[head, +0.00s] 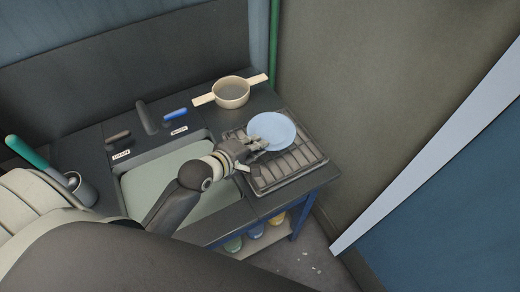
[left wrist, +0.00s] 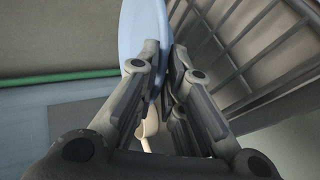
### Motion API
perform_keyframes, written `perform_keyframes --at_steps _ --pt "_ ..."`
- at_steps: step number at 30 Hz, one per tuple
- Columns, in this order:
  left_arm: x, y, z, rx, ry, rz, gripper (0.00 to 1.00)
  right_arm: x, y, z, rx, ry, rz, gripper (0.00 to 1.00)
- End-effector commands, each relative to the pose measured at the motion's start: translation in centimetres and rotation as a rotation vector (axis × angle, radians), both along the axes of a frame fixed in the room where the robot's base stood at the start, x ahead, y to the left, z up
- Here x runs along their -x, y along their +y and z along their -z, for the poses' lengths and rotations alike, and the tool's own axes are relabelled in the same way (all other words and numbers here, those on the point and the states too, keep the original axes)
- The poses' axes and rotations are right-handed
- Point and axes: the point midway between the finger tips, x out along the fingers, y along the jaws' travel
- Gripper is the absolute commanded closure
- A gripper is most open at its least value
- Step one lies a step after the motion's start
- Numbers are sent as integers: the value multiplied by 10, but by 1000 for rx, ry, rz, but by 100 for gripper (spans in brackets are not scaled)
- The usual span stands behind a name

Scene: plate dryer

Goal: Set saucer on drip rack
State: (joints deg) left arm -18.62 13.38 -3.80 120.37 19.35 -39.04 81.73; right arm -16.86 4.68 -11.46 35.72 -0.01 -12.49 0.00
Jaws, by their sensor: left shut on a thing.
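The saucer (head: 272,129) is a light blue round plate at the right end of the counter in the head view. My left gripper (head: 257,146) is shut on the near left part of its rim. In the left wrist view, the saucer (left wrist: 132,28) stands edge-on between the two fingers (left wrist: 163,84). The drip rack (head: 290,172) is a dark tray with parallel bars, below and around the saucer in the head view. Its bars (left wrist: 240,50) show at the right in the left wrist view. I cannot tell whether the saucer touches the rack. My right gripper is not in view.
A sink basin (head: 170,180) lies left of the rack. A cream pot (head: 232,93) with two flat handles stands behind the rack. A faucet (head: 147,118) and a blue handle (head: 176,114) are behind the sink. A wall rises at the right.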

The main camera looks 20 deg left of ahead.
Motion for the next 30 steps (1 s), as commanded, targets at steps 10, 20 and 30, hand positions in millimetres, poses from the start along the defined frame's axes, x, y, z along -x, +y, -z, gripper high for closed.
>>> perform_keyframes --at_steps 10,20,30 --pt "-20 -6 23 0 -2 0 100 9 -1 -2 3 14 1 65" --pt "-18 -5 53 0 -2 0 100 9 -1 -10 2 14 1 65" --pt "-18 -5 54 -1 1 0 82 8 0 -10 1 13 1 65"
